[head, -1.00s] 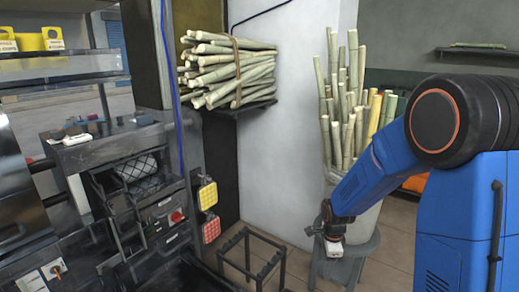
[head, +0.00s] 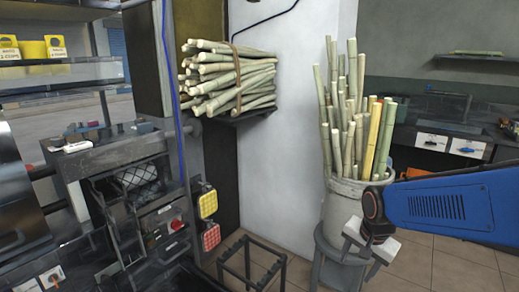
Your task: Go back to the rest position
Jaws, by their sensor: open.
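My gripper (head: 367,248) is at the lower right of the head view, at the end of my blue arm. Its two pale jaws stand apart with nothing visible between them. It appears in front of the bucket (head: 343,212) of upright sugarcane stalks (head: 345,120) and its stool, overlapping their right side. I cannot tell how far it is from them.
The cane press (head: 150,205) stands at the left, with a yellow and a red pad on its side. Bundled cane (head: 228,75) lies on a wall shelf. A small dark frame stand (head: 250,262) is on the floor. Counters with tools are behind at right.

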